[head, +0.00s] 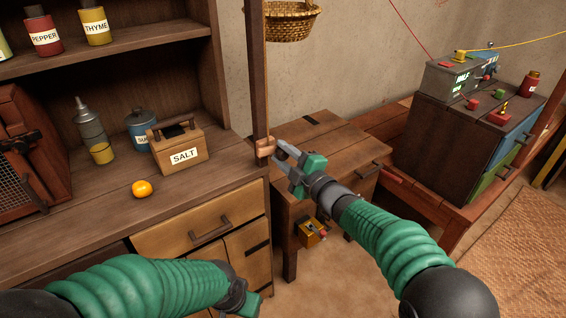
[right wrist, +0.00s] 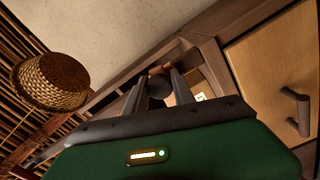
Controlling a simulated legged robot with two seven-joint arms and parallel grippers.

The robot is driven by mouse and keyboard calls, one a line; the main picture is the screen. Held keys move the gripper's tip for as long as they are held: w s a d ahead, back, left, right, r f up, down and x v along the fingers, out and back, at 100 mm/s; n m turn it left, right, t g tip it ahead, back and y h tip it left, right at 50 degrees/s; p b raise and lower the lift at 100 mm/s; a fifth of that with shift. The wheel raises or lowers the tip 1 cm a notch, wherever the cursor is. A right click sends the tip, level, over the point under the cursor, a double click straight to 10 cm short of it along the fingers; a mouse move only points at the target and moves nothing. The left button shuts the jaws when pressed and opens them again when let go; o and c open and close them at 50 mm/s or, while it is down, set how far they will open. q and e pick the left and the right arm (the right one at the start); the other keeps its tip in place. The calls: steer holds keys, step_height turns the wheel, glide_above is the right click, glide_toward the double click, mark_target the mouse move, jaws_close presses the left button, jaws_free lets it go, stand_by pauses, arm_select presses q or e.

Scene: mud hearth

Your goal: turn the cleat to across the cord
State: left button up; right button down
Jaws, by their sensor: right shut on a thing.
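The cleat (head: 265,147) is a small brown wooden piece on the front of the dark upright post (head: 257,75). My right gripper (head: 279,149) is at the cleat from the right, its fingers closed on it. In the right wrist view a dark rounded piece (right wrist: 158,87) sits between the two fingers; its outline is too dark to tell how the cleat is turned. A thin light line, which looks like the cord (head: 266,100), runs down the post to the cleat. My left gripper (head: 250,304) is low at the bottom edge, its fingers mostly hidden.
A woven basket (head: 291,20) hangs right of the post and shows in the right wrist view (right wrist: 50,82). A small wooden table (head: 325,145) stands behind my right gripper.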

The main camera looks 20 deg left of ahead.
steer(key=shift+a+f+n+b, duration=0.1)
steer(key=shift+f+n+b, duration=0.15)
steer(key=shift+n+b, duration=0.6)
steer(key=shift+s, duration=0.1)
steer(key=c, duration=1.5)
jaws_free()
steer(key=o, duration=0.4)
steer(key=shift+r, duration=0.1)
steer(key=shift+o, duration=0.2)
steer(key=p+v, duration=0.2)
steer(key=v, duration=1.4)
steer(key=shift+s+d, duration=0.2)
steer(key=shift+d, duration=0.15)
